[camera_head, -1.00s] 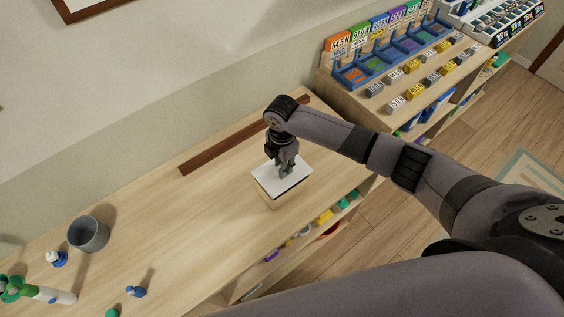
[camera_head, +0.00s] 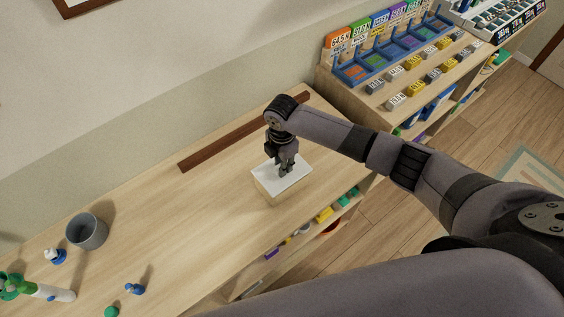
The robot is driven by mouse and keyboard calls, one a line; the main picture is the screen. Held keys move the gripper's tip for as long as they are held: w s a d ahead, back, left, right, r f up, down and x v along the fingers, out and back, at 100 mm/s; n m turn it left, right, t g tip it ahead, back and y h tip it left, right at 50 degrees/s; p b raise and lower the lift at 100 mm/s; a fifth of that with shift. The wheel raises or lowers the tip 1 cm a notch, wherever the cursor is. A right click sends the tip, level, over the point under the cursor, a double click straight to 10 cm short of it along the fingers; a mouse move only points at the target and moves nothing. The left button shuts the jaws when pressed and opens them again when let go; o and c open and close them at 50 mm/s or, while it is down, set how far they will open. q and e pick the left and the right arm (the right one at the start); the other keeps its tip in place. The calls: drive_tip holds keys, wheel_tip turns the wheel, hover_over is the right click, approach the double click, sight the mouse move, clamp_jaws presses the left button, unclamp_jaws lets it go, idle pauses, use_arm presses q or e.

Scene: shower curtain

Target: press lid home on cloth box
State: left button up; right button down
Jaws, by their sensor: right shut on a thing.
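The cloth box (camera_head: 269,194) is a small pale box on the wooden tabletop, near its front right edge. Its white lid (camera_head: 297,174) lies across the top, and I see no dark gap under the visible edges. My right gripper (camera_head: 285,173) points down from above and is shut on the lid near its middle. The fingers hide whatever part of the lid they grip. My left gripper is not in view.
A dark brown strip (camera_head: 222,147) lies along the back of the tabletop. A grey cup (camera_head: 87,232) and small blue and green items stand at the left. A shelf with blue bins (camera_head: 352,71) stands at the right. The table's middle is clear.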

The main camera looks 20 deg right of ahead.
drive_tip(key=shift+f, duration=0.35)
drive_tip(key=shift+f, duration=0.15)
drive_tip(key=c, duration=1.3)
unclamp_jaws()
drive_tip(key=shift+c, duration=0.2)
wheel_tip(320, 180, up, 16)
drive_tip(key=p, duration=0.4)
